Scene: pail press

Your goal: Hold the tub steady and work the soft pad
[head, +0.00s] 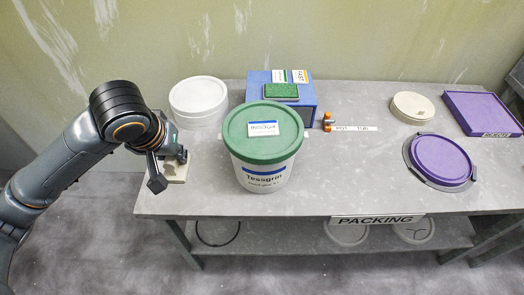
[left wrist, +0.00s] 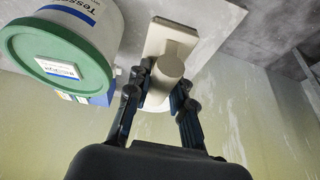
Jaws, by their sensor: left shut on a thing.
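A white tub (head: 240,172) labelled Tessgrin stands upright near the table's front left, with a green lid (head: 240,125) on it. The tub also shows in the left wrist view (left wrist: 105,22), at upper left. My left gripper (head: 172,158) is at the table's left end, beside the tub and apart from it. It is shut on the round knob of a beige block (head: 176,174), which the left wrist view shows between the fingers (left wrist: 170,40). I cannot tell whether this block is soft. A green textured pad (head: 281,91) lies on a blue box behind the tub. My right gripper is not in view.
The blue box (head: 306,103) and a white round container (head: 198,98) stand behind the tub. Small orange-brown items (head: 327,122) lie right of the box. A purple disc (head: 440,158), beige discs (head: 411,106) and a purple tray (head: 485,110) are at right. The table's middle front is clear.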

